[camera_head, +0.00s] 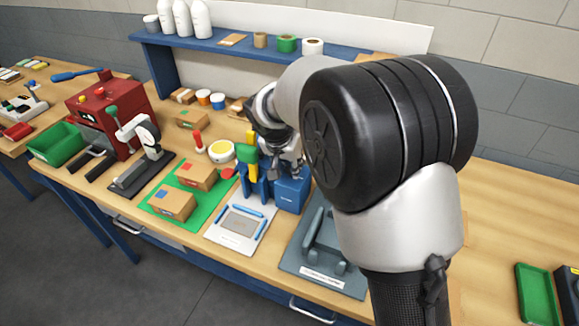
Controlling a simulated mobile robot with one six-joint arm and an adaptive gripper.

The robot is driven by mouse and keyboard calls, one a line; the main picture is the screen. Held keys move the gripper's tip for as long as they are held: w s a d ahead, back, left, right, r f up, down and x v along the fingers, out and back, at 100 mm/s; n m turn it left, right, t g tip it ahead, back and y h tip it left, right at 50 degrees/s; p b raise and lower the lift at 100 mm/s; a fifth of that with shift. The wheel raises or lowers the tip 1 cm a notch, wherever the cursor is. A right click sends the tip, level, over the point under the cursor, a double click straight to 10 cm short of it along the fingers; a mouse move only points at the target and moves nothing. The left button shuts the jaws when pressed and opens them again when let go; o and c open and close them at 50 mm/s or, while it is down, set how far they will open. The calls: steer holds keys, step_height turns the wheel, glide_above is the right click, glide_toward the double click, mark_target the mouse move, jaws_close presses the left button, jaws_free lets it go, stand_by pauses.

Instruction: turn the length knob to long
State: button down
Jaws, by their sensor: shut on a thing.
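The blue stacker (291,196) stands near the middle of the bench, with a blue upright and a yellow piece (246,153) on its left side. My gripper (291,172) is over the top of the blue block, pointing down, at the far end of my arm. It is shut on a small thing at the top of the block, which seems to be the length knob. The fingers cover the knob, so its pointer and any marks around it cannot be read.
A white plate with blue strips (239,222) lies in front of the stacker. A grey fixture (318,258) is to its right, partly behind my arm. A green mat (159,212) with cardboard boxes lies left. A blue shelf (235,52) runs behind. The bench's right part is mostly clear.

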steer(key=c, duration=1.3)
jaws_free()
steer(key=shift+c, duration=0.2)
steer(key=v, duration=0.8)
